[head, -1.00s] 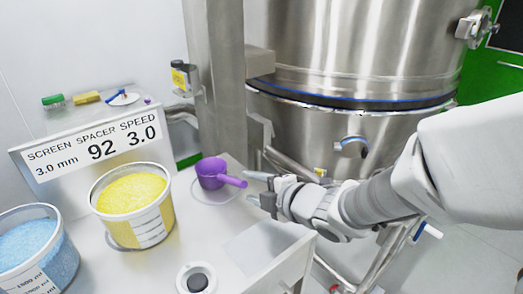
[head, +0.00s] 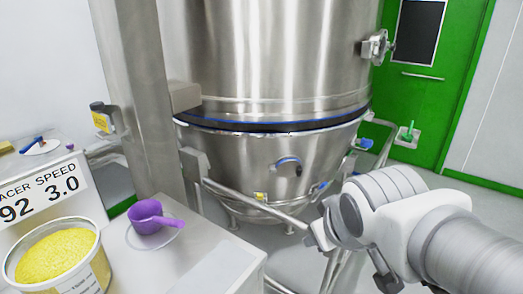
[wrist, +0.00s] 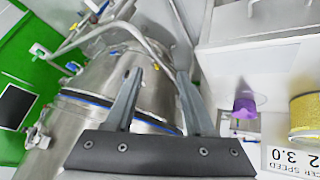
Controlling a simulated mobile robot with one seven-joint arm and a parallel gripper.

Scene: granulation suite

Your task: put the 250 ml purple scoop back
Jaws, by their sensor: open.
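The purple scoop (head: 147,214) sits on the white worktop (head: 205,262), over a pale round outline (head: 160,240), with its handle pointing right. It also shows at the right of the wrist view (wrist: 244,104). My gripper is open and empty in the wrist view (wrist: 160,74), its two fingers apart with the steel vessel behind them. In the head view my arm is at the lower right, clear of the scoop and well to its right; the fingertips there are hard to make out.
A tub of yellow granules (head: 60,255) stands left of the scoop, below a sign (head: 45,200) reading 92 and 3.0. A large steel vessel (head: 275,165) and a steel column (head: 142,100) stand behind. A green door (head: 425,75) is at the back right. Open floor shows at the right.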

